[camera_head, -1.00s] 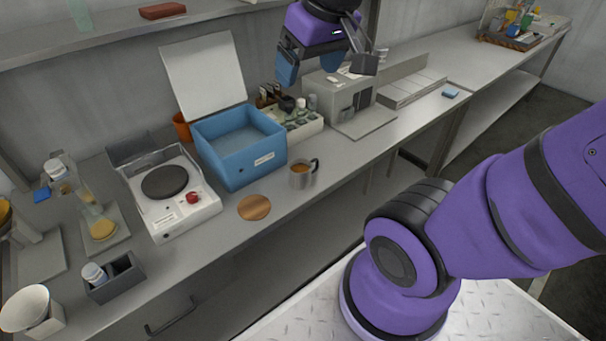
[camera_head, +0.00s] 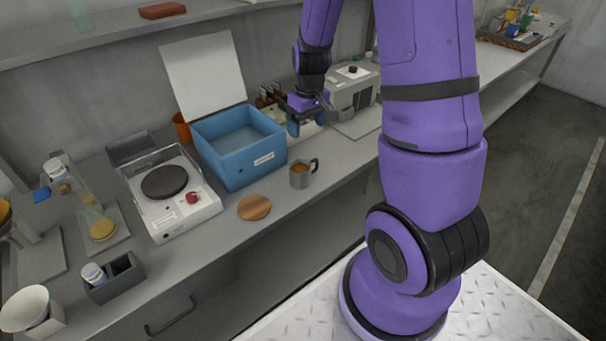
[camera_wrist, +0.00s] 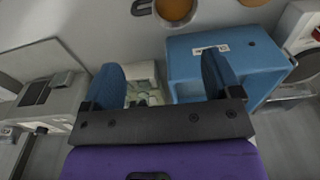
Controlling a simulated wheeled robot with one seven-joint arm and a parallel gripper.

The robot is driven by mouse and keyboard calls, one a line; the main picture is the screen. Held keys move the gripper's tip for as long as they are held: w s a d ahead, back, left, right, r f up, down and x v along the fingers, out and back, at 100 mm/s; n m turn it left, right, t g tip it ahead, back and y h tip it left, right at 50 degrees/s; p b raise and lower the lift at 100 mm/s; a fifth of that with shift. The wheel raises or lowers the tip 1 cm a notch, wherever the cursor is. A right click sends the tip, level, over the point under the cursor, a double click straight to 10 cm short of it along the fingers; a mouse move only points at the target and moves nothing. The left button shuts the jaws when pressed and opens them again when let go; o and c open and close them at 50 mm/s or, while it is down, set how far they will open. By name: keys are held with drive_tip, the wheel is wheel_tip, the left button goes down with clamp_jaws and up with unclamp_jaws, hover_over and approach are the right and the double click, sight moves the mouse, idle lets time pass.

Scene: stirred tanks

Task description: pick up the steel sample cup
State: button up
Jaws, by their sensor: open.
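The steel sample cup (camera_head: 299,179) stands upright on the grey bench, with brown contents and a dark handle on its right. In the wrist view the cup (camera_wrist: 174,9) is at the top edge, partly cut off, with its handle to the left. My gripper (camera_head: 307,122) is open and empty, with blue fingers, above the bench and behind the cup. In the wrist view, my gripper (camera_wrist: 162,65) has its fingers spread wide, with the cup beyond the fingertips and not between them.
A blue open box (camera_head: 238,172) stands left of the cup, and a round wooden disc (camera_head: 254,207) lies at front left. A white hotplate device (camera_head: 184,215) is farther left. A grey machine (camera_head: 351,94) and a rack of small bottles (camera_head: 305,131) are behind. The bench right of the cup is clear.

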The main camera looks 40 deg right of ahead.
hover_over(312, 162)
drive_tip(key=shift+g, duration=0.3)
drive_tip(key=f, duration=0.5)
drive_tip(key=shift+w+d+f, duration=0.1)
drive_tip(key=shift+w+d, duration=0.15)
drive_tip(key=shift+d, duration=0.05)
drive_tip(key=shift+f, duration=5.3)
drive_tip(key=shift+c, duration=0.3)
drive_tip(key=c, duration=1.1)
drive_tip(key=shift+r, duration=0.15)
